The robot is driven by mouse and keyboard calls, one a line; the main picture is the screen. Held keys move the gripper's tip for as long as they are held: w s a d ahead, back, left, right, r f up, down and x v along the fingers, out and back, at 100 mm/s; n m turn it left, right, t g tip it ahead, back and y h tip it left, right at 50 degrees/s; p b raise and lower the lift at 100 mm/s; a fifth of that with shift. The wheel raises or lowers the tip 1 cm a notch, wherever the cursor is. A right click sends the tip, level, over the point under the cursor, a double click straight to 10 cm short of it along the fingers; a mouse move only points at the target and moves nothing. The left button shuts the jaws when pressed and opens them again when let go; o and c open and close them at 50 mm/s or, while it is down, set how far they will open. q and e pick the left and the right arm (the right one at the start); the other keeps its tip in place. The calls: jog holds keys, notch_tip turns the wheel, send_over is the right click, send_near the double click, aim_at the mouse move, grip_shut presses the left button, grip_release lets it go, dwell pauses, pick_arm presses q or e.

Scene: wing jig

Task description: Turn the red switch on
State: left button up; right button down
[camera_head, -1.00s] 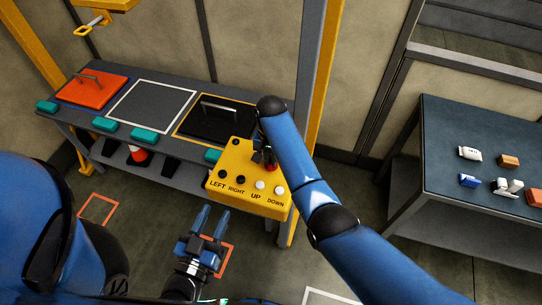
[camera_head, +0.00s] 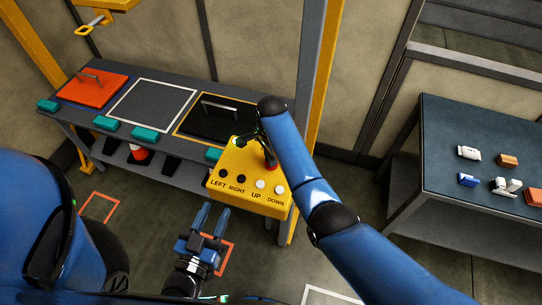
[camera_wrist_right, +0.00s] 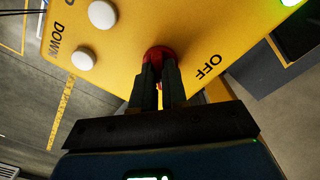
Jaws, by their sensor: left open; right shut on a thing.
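The yellow control box (camera_head: 246,190) has buttons labelled LEFT, RIGHT, UP and DOWN. The red switch (camera_wrist_right: 158,53) is on its face, with an OFF label beside it in the right wrist view. My right gripper (camera_wrist_right: 160,75) is shut on the red switch, its fingers hiding part of it. In the head view a little of the red switch (camera_head: 272,167) shows below the gripper. A lamp (camera_wrist_right: 290,2) on the box glows green. My left gripper (camera_head: 211,219) is open and empty, in front of the box and lower in the picture.
Behind the box is a grey bench with a red plate (camera_head: 92,90), a black plate (camera_head: 212,122) and several teal blocks. A dark table (camera_head: 450,130) with small parts stands at the right. Overhead at top left hangs a yellow hook (camera_head: 92,24).

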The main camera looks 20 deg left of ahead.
jog(key=shift+w+r+m, duration=0.1)
jog(key=shift+m, duration=0.3)
jog(key=c, duration=1.2)
grip_release()
jog(key=shift+o, duration=0.2)
jog(key=shift+r, duration=0.45)
notch_tip(320, 180, up, 7)
jog(key=shift+f+b, duration=0.2)
jog(key=shift+b, duration=1)
jog(key=shift+r+p, duration=0.85)
jog(key=shift+r, duration=0.8)
jog(key=shift+f, duration=0.1)
